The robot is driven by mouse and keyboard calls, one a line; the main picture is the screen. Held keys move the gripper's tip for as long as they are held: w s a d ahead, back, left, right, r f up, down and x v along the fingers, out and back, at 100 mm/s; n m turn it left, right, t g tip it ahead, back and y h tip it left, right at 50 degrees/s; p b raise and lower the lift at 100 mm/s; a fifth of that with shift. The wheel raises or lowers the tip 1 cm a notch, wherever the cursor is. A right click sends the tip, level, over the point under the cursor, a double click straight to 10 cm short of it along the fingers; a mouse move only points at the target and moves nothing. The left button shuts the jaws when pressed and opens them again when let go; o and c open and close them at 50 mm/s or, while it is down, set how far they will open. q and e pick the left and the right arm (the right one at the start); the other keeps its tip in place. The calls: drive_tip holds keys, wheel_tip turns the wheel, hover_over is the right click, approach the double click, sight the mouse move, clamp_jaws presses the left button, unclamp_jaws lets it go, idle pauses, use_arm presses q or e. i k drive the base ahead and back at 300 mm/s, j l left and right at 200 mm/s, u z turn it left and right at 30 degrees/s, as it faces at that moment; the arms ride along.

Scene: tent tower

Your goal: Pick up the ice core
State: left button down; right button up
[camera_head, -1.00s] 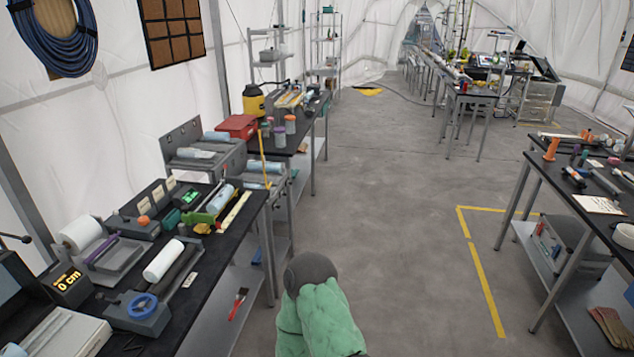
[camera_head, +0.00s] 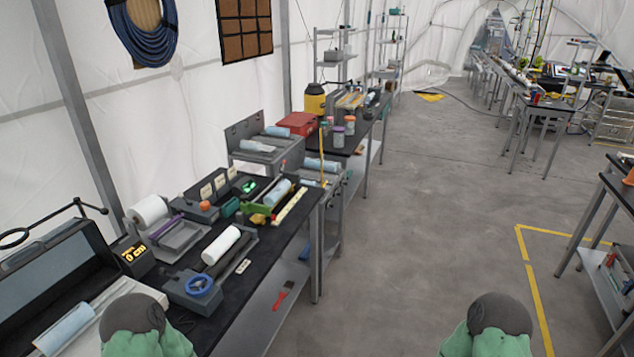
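Several pale blue cylinders look like ice cores. One core (camera_head: 68,326) lies in the light tray at the near left. Another (camera_head: 277,191) lies by the green-sided holder on the near bench. More lie on the grey rack behind, including one core (camera_head: 322,165) on its lower shelf. A white cylinder (camera_head: 221,245) rests on the device with the blue handwheel. I cannot tell which one the task means. Two green-sleeved parts of my arms with grey round ends show at the bottom edge. Neither gripper is visible.
The near black bench (camera_head: 262,262) carries a white roll (camera_head: 148,210), a "0 cm" display (camera_head: 133,255) and a handwheel (camera_head: 200,286). A red box (camera_head: 297,123) stands on the bench behind. Another bench (camera_head: 620,190) stands at the right. The grey floor between is clear, with yellow tape (camera_head: 540,300).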

sight(53, 338)
drive_tip(key=u, duration=1.75)
drive_tip(key=z, duration=0.25)
